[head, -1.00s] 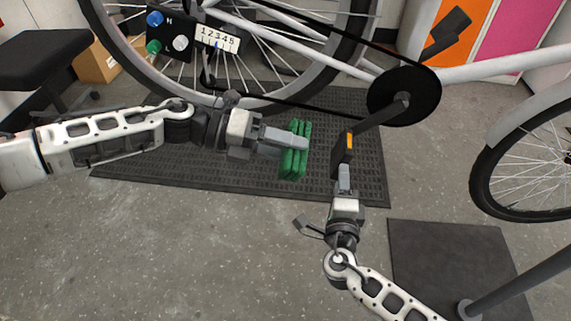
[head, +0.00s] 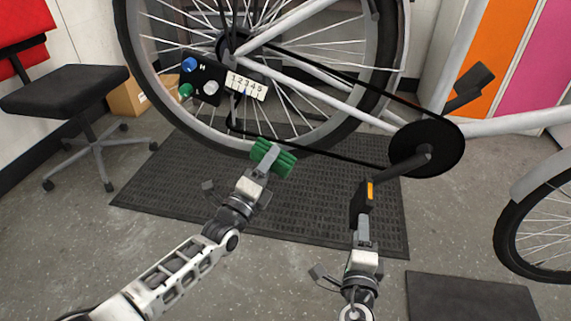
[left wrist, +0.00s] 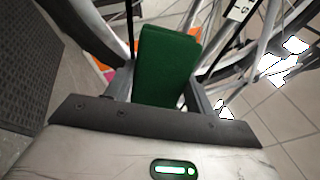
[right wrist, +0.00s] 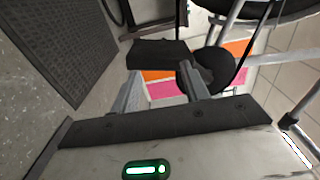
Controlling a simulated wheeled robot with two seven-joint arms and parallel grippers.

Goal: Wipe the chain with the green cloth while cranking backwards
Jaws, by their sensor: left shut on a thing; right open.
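The green cloth (head: 273,158) is folded and held in my left gripper (head: 266,160), which is shut on it. It also shows between the fingers in the left wrist view (left wrist: 166,68). In the head view the cloth is just below the lower run of the chain (head: 318,152); I cannot tell whether they touch. The crank (head: 405,166) hangs down to the left from the black chainring (head: 440,148). My right gripper (head: 363,222) is open at the pedal (head: 361,203), and in the right wrist view the pedal (right wrist: 158,54) lies just beyond its fingertips.
The rear wheel (head: 150,75) and a panel with knobs and a number plate (head: 246,86) are behind the chain. A black mat (head: 180,190) lies under the bike. A stool (head: 65,92) and a cardboard box (head: 127,97) stand at the left.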

